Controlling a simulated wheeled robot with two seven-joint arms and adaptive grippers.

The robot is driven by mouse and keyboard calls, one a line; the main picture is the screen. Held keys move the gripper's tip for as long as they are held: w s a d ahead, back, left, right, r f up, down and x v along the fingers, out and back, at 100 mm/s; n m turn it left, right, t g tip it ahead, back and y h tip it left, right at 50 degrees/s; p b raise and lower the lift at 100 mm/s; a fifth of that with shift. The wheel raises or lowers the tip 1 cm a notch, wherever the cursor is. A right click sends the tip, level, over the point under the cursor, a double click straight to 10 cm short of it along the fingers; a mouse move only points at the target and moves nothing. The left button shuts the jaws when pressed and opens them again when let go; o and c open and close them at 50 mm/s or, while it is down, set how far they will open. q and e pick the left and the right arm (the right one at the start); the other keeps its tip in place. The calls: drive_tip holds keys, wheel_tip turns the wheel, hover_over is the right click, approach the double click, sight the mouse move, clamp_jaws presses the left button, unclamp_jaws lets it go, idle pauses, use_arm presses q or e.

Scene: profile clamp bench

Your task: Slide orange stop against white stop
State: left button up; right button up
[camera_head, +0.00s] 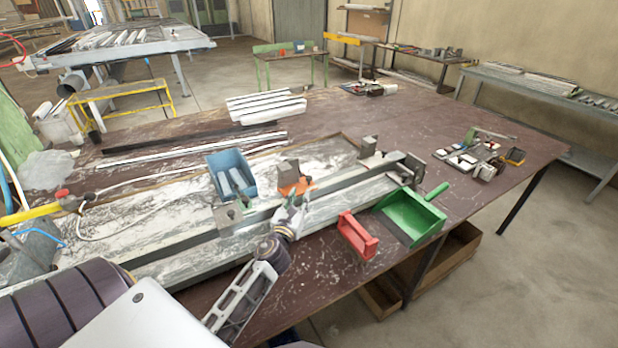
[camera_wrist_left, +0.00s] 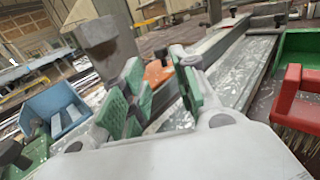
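The orange stop (camera_head: 299,186) sits by the long metal rail in the middle of the bench, beside a grey block (camera_head: 288,168). It shows in the left wrist view (camera_wrist_left: 157,73) beyond and between my fingers. My left gripper (camera_head: 291,205) is in front of it, with its green-padded fingers (camera_wrist_left: 155,88) apart and nothing visible between the pads. I cannot tell whether a finger touches the stop. My right gripper is not in view.
A blue bin (camera_head: 222,163) stands behind the rail. Small tools (camera_head: 470,158) lie at the right. The bench's back right is mostly clear.

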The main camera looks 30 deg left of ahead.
sight(308, 179)
use_arm(q)
drive_tip(key=shift+p+x, duration=0.65)
drive_tip(key=shift+x, duration=5.45)
clamp_jaws()
